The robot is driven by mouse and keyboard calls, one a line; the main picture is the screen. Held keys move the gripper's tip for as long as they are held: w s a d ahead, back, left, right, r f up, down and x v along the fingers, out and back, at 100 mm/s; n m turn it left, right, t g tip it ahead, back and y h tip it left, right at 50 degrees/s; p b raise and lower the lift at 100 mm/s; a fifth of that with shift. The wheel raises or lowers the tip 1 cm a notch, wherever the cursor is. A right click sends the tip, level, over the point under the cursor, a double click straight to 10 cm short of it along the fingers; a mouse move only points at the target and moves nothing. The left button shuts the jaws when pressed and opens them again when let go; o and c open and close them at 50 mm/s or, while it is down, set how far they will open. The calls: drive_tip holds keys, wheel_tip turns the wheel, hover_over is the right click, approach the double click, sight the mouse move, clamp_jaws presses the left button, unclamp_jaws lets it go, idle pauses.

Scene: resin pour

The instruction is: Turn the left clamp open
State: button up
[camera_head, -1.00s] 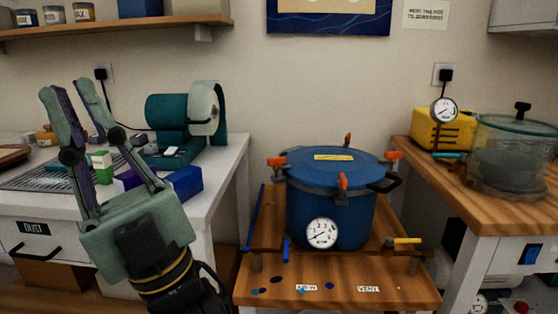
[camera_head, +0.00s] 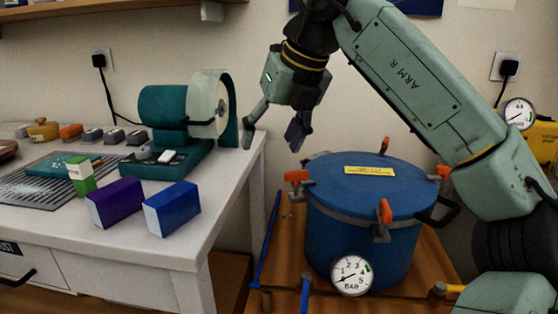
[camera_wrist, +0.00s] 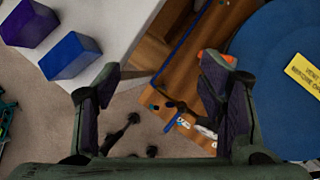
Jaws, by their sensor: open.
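The blue pressure pot (camera_head: 358,235) stands on a wooden cart, its lid (camera_head: 370,185) on and ringed by orange-handled clamps. The left clamp (camera_head: 297,178) sits at the lid's left edge. The front clamp (camera_head: 384,212), back clamp (camera_head: 384,146) and right clamp (camera_head: 443,173) also show. My gripper (camera_head: 272,142) is open and empty, pointing down above and left of the left clamp. In the wrist view, my open gripper (camera_wrist: 165,95) has an orange clamp handle (camera_wrist: 222,57) just beyond its right finger, partly hidden by that finger. The lid also shows there (camera_wrist: 275,60).
A white table (camera_head: 130,235) at left holds a purple box (camera_head: 115,204), a blue box (camera_head: 172,209) and a teal grinder (camera_head: 170,125). A gauge (camera_head: 352,275) is on the pot's front. A blue rod (camera_head: 269,240) lies along the cart's left edge.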

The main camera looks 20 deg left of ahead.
drive_tip(key=m+t+h, duration=0.1)
drive_tip(key=m+h, duration=0.1)
approach(298, 172)
drive_tip(key=r, duration=0.2)
drive_tip(key=x, duration=1)
drive_tip(key=shift+s+d+f, duration=0.1)
drive_tip(key=shift+s+f, duration=0.1)
drive_tip(key=shift+f, duration=0.3)
drive_tip(key=c, duration=1.2)
drive_tip(key=shift+o, duration=0.2)
